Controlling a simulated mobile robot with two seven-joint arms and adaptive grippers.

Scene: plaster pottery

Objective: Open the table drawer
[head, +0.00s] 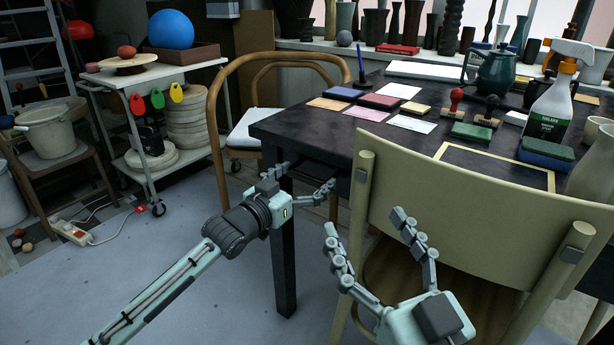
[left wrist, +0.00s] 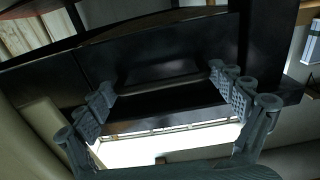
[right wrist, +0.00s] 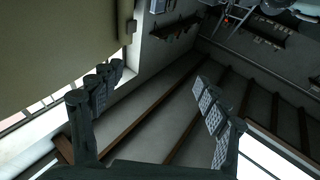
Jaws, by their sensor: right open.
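The dark table (head: 400,158) has its near left corner in front of me in the head view. In the left wrist view its dark drawer front (left wrist: 160,45) shows a broad handle-like shape (left wrist: 160,72). My left gripper (head: 308,178) is at the table's left end, just below the top. Its fingers (left wrist: 170,90) are spread, one on each side of the handle shape, with nothing visibly held; contact cannot be told. My right gripper (head: 372,232) is open and empty in front of the chair back, its fingers apart in the right wrist view (right wrist: 150,105).
A cream chair (head: 480,185) stands close against the table's near side, by my right gripper. A bentwood chair (head: 217,120) is at the table's left. Stamps, cards and a spray bottle (head: 552,108) are on the tabletop. Floor at the left front (head: 110,290) is clear.

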